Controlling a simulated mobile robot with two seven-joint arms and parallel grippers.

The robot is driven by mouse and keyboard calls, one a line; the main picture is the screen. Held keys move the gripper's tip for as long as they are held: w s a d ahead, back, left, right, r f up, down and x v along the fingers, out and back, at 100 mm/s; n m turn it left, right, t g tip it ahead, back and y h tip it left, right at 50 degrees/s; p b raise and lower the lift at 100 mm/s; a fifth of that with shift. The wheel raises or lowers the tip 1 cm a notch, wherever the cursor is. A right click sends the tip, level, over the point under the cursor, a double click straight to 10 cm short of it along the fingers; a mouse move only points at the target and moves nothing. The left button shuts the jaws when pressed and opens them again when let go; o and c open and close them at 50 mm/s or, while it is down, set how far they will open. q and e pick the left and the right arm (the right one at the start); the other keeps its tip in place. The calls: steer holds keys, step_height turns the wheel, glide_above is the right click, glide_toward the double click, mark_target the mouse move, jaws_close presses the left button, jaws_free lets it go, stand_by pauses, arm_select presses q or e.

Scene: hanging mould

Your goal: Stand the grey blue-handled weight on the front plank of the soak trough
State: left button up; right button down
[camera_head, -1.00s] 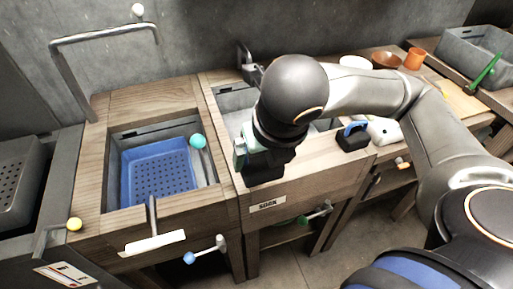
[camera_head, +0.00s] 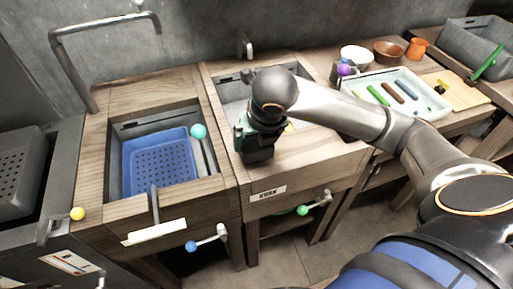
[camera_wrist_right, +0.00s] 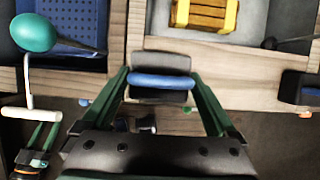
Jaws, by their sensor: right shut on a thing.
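My right gripper (camera_head: 255,152) is over the left end of the front plank (camera_head: 310,150) of the soak trough, which bears a SOAK label. In the wrist view the right gripper (camera_wrist_right: 163,84) is shut on the blue handle of a grey weight (camera_wrist_right: 160,64). The weight looks upright over the plank, which also shows there (camera_wrist_right: 240,80). I cannot tell whether its base touches the wood.
A dark blue-topped object (camera_wrist_right: 304,88) stands at the right in the wrist view. A basin with a blue perforated tray (camera_head: 160,165) and a teal ball (camera_head: 198,131) is to the left. A pale tray (camera_head: 420,105) is at right.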

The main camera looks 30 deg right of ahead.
mark_target(258, 146)
step_height(258, 146, down, 3)
steer(key=shift+r, duration=0.2)
steer(key=shift+f, duration=0.2)
arm_select(q)
steer(key=shift+s+f, duration=0.2)
steer(key=shift+s, duration=0.05)
arm_select(e)
steer(key=shift+f, duration=0.2)
jaws_free()
arm_select(q)
steer(key=shift+f, duration=0.25)
